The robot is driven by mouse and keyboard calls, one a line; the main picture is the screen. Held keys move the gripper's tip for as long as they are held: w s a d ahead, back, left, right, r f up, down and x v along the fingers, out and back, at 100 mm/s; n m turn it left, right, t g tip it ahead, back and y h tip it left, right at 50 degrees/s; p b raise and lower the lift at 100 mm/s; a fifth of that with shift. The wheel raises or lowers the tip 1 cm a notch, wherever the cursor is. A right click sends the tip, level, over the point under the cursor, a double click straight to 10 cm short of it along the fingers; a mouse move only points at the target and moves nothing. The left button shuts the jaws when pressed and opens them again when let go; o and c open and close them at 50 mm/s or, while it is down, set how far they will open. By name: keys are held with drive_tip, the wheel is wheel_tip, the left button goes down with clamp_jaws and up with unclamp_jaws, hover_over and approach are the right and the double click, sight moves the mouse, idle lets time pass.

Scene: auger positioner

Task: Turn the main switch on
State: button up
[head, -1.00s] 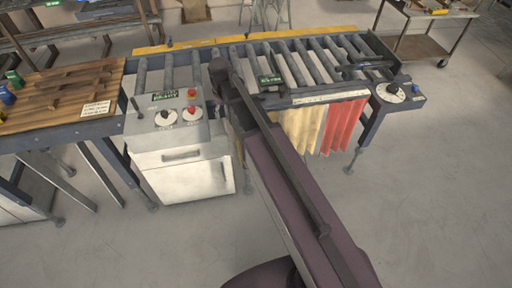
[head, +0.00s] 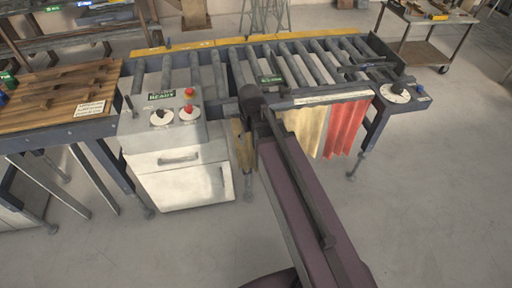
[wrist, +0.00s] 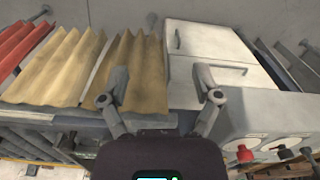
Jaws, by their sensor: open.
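A grey control box (head: 180,165) stands at the left of the roller conveyor. Its sloped top carries a white dial with a black knob (head: 160,117), a white dial with a red knob (head: 187,111) and a red button on yellow (head: 189,93). I cannot tell from labels which is the main switch. In the wrist view the red knob (wrist: 245,154) and dark knob (wrist: 285,153) show at the lower right. My gripper (wrist: 161,86) is open and empty, to the side of the knobs and apart from them. In the head view my arm hides its fingers.
The roller conveyor (head: 294,70) runs behind, with yellow and red curtain strips (head: 345,125) below its front rail. Another dial (head: 396,93) sits at its right end. A wooden-topped table (head: 60,98) adjoins at left. The floor in front is clear.

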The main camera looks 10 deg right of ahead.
drive_tip(key=shift+s+d+f+m+b, duration=0.2)
drive_tip(key=shift+s+d+f, duration=0.1)
drive_tip(key=shift+s, duration=0.15)
drive_tip(key=shift+s+d+f+m+b, duration=0.1)
drive_tip(key=shift+s+d+f+b, duration=0.15)
drive_tip(key=shift+s, duration=0.2)
drive_tip(key=shift+m, duration=0.5)
drive_tip(key=s, duration=0.1)
drive_tip(key=s+d+f+b, duration=0.1)
drive_tip(key=s+d, duration=0.1)
drive_tip(key=shift+s+f, duration=0.15)
drive_tip(key=shift+f, duration=0.2)
drive_tip(key=shift+s, duration=0.1)
drive_tip(key=c, duration=0.3)
